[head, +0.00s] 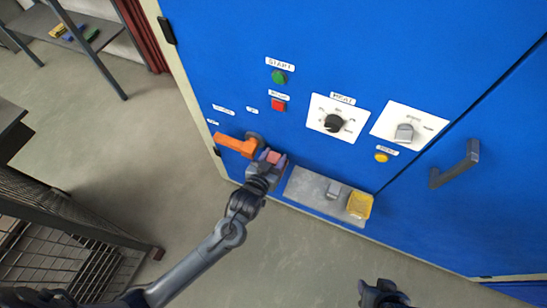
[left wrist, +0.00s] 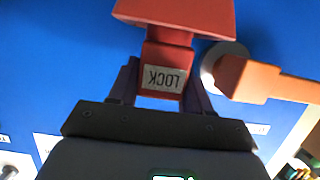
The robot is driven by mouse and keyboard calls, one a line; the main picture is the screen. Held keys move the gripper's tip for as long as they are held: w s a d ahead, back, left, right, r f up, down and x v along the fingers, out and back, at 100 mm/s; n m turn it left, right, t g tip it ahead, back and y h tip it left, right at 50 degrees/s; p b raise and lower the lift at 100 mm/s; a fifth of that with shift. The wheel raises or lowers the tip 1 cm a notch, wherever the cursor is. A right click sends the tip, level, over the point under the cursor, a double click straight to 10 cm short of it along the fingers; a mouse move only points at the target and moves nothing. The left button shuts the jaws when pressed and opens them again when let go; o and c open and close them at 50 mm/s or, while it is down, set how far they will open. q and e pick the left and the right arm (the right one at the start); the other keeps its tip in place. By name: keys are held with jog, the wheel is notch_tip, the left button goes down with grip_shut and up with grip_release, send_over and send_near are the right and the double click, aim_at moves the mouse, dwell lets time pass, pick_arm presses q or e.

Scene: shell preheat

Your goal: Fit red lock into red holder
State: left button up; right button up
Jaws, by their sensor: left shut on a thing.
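My left gripper (head: 272,160) is shut on the red lock (head: 274,156), close to the blue cabinet front beside the orange handle (head: 237,145). In the left wrist view the lock (left wrist: 165,70) sits between the two fingers (left wrist: 162,92), with its "LOCK" label upside down. A wider red part (left wrist: 175,12) extends beyond the lock at the top; I cannot tell whether it belongs to the lock or is the red holder. The orange handle (left wrist: 270,82) lies to the right on a grey round hub (left wrist: 222,65). My right gripper (head: 383,294) is at the bottom edge, its jaws unclear.
The blue cabinet (head: 300,35) carries a green button (head: 279,77), a red button (head: 278,105) and a black dial (head: 333,123). A grey ledge (head: 305,185) below holds a yellow box (head: 359,205). A dark mesh rack (head: 70,215) stands at left. The floor between is clear.

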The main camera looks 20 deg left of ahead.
pick_arm(q)
jog(key=shift+f, duration=0.3)
jog(key=o, duration=1.1)
jog(key=shift+s+r, duration=0.2)
jog(key=shift+r, duration=0.2)
jog(key=s+a+r+g+p, duration=0.1)
jog(key=s+a+g, duration=0.1)
jog(key=s, duration=0.6)
jog(key=s+a+r+m+g+p, duration=0.1)
jog(key=s+a+r+g, duration=0.1)
jog(key=s+g, duration=0.3)
jog(key=s+a+r+g+p, duration=0.1)
jog(key=s+g, duration=0.3)
jog(key=s, duration=0.7)
jog(key=shift+s+a+r+m+p, duration=0.15)
jog(key=shift+s+a+m+p, duration=0.2)
jog(key=shift+a, duration=0.35)
